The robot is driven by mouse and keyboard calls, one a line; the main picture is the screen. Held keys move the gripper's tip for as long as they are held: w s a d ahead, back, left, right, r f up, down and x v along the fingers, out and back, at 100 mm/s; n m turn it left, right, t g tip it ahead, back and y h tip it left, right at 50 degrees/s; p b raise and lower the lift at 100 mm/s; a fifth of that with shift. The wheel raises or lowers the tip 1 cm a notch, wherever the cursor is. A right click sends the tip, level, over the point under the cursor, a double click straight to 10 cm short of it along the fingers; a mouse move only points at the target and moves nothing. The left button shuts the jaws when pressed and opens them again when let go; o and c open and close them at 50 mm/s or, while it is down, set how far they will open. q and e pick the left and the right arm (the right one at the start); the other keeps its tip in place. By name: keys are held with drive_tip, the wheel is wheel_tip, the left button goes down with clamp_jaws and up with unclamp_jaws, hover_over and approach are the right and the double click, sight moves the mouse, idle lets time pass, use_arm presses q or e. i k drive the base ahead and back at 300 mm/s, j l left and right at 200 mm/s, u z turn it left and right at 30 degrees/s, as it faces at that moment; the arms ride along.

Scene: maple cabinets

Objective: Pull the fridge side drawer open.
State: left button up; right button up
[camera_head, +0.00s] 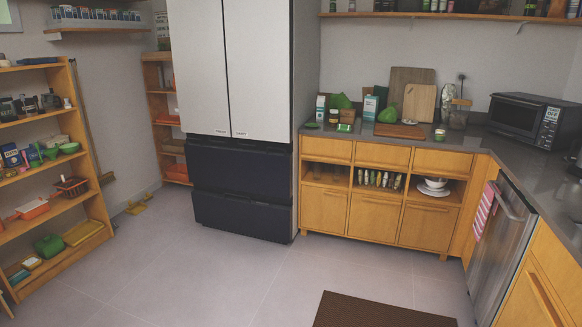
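The fridge (255,70) stands at the back centre, with two pale upper doors that look shut. Below them are two wide dark drawers, an upper one (240,170) and a lower one (242,215); both look shut. Right beside the fridge is a wooden cabinet with a row of drawers under the counter. The drawer nearest the fridge (327,149), the middle drawer (383,156) and the right drawer (442,162) all look shut. Neither of my grippers is in view.
The tiled floor (210,270) before the fridge is clear. A brown mat (375,312) lies at the front right. A wooden shelf (60,200) with goods stands left. A dishwasher (500,250) with a striped towel (484,210) is on the right, below a microwave (530,118).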

sight(313, 148)
drive_tip(key=i, duration=2.55)
drive_tip(key=i+l+u, duration=0.2)
drive_tip(key=i, duration=0.5)
drive_tip(key=i+u, duration=0.15)
drive_tip(key=i, duration=0.5)
